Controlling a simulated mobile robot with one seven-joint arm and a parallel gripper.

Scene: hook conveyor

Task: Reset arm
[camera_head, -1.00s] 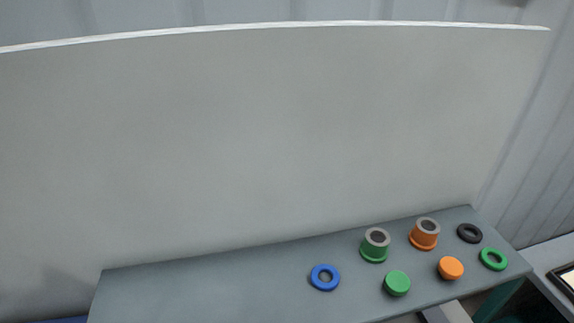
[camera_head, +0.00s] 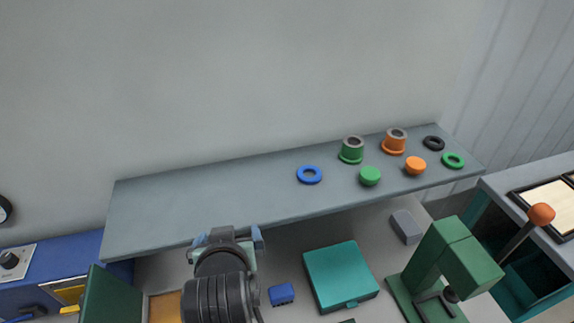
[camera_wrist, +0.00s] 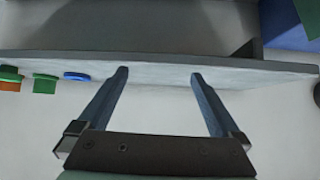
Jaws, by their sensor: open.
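My gripper (camera_head: 228,240) is at the lower middle of the head view, in front of the front edge of the grey shelf (camera_head: 180,195). In the wrist view my gripper (camera_wrist: 158,74) shows two blue-grey fingers spread apart with nothing between them. The grey shelf's edge (camera_wrist: 260,66) runs across behind the fingertips. My arm covers part of the bench below it in the head view.
On the shelf's right half are a blue ring (camera_head: 309,175), green and orange pieces and a black ring (camera_head: 433,143). Below are a teal box (camera_head: 340,275), a blue block (camera_head: 281,294), a grey block (camera_head: 406,226) and a green press (camera_head: 452,258). The shelf's left half is bare.

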